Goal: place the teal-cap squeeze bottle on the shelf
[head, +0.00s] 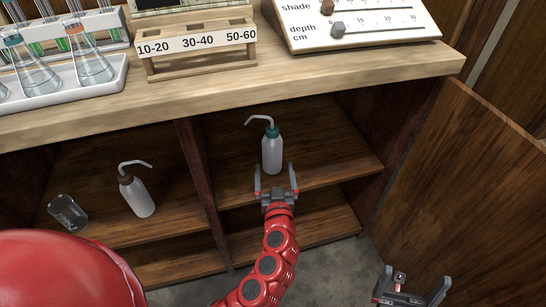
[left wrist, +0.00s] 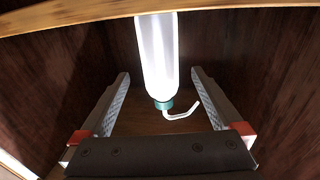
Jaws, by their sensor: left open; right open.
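The teal-cap squeeze bottle (head: 272,153) stands upright on the upper shelf (head: 325,158) of the right cabinet bay, its bent spout pointing left in the head view. My left gripper (head: 275,168) is open in front of the bottle's lower part, fingers pointing into the bay. In the left wrist view the bottle (left wrist: 158,55) appears upside down, in line with the gap between the open fingers (left wrist: 159,78). Neither finger visibly touches it. My right gripper (head: 411,285) is open and empty at the lower right, outside the cabinet.
A brown-cap squeeze bottle (head: 137,194) stands in the left bay, with a clear glass vessel (head: 67,212) beside it. A divider (head: 198,185) separates the bays. The countertop (head: 300,78) overhangs them. An open door (head: 470,170) stands at the right. The right shelf has free room beside the bottle.

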